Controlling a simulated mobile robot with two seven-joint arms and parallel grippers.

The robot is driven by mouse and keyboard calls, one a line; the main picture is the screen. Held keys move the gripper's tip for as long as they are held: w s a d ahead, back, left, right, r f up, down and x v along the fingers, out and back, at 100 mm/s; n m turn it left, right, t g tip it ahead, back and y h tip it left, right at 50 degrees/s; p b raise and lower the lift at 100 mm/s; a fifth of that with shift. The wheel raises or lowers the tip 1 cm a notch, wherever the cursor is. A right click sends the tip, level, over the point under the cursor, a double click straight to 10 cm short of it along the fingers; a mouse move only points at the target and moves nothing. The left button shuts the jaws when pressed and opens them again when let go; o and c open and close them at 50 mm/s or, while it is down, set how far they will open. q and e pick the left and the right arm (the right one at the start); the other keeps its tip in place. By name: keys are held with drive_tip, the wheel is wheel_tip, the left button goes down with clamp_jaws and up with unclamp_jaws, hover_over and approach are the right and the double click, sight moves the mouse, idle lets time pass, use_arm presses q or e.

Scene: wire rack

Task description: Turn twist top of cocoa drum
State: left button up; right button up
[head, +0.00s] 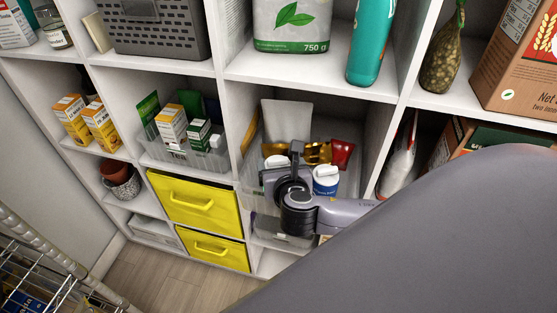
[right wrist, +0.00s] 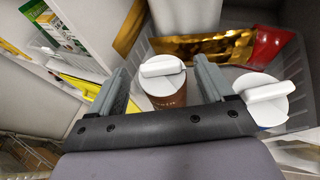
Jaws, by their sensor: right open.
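The cocoa drum (right wrist: 168,99) is brown with a white twist top (right wrist: 162,67) that has a raised bar across it. It stands upright in a clear bin in the right wrist view. My right gripper (right wrist: 160,72) is open, with one finger on each side of the drum; I cannot tell whether either finger touches it. In the head view my right gripper (head: 283,180) hides most of the drum, and only a bit of white top (head: 277,162) shows behind it. My left gripper is not in view.
A blue and white drum (head: 326,181) with a similar white top stands close on the right. The clear bin (head: 246,178) also holds a gold packet (head: 316,153) and a red packet (head: 342,154). Shelf dividers flank the bin. A wire rack (head: 38,270) stands at lower left.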

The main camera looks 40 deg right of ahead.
sight(278, 162)
drive_tip(key=shift+x, duration=1.15)
drive_tip(key=c, duration=1.1)
drive_tip(key=shift+o, duration=0.2)
drive_tip(key=shift+a+m+g+h, duration=0.2)
drive_tip(key=shift+m+g+h, duration=0.3)
drive_tip(key=shift+m+h, duration=0.3)
drive_tip(key=o, duration=1.1)
drive_tip(key=shift+c, duration=0.2)
